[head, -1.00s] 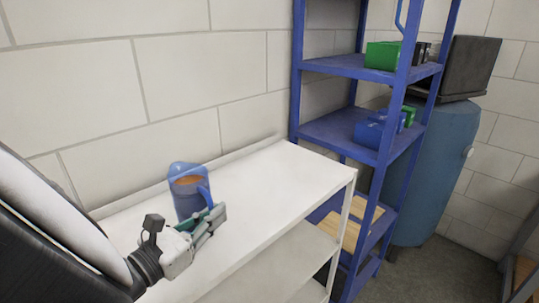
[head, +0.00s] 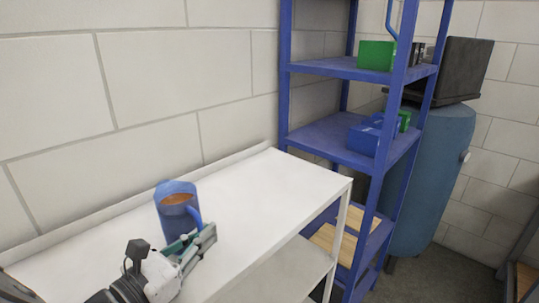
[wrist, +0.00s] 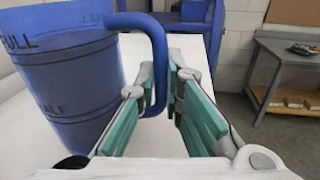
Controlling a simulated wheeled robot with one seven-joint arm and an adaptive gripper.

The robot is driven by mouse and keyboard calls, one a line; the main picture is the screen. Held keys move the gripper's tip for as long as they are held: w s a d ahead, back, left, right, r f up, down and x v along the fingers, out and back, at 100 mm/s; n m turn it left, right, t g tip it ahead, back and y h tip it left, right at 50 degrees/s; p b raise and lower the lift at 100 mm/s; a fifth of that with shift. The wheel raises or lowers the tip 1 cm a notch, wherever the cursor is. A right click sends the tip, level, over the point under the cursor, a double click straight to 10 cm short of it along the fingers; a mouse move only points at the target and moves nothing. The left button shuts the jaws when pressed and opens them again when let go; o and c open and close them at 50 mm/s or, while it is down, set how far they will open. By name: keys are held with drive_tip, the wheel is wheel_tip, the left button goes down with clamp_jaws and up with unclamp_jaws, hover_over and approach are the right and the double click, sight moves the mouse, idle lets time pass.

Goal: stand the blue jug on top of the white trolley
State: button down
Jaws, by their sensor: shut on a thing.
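The blue jug (head: 173,221) is see-through, with brown-orange contents in the head view. It appears over the left part of the top of the white trolley (head: 270,198). I cannot tell whether its base touches the top. In the wrist view the jug (wrist: 70,85) fills the left side, roughly upright, with FULL and HALF marks, and its handle comes down between my fingers. My gripper (head: 200,244) is shut on that handle, at the jug's lower right in the head view. The gripper also shows in the wrist view (wrist: 160,85).
A blue shelf rack (head: 335,138) with green and blue boxes stands at the trolley's right end. Behind it is a blue tank (head: 436,170). A block wall runs along the trolley's back. The trolley top right of the jug is clear.

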drive_tip(key=shift+s+f, duration=0.1)
drive_tip(key=c, duration=1.7)
unclamp_jaws()
drive_tip(key=p+v, duration=0.5)
drive_tip(key=v, duration=0.7)
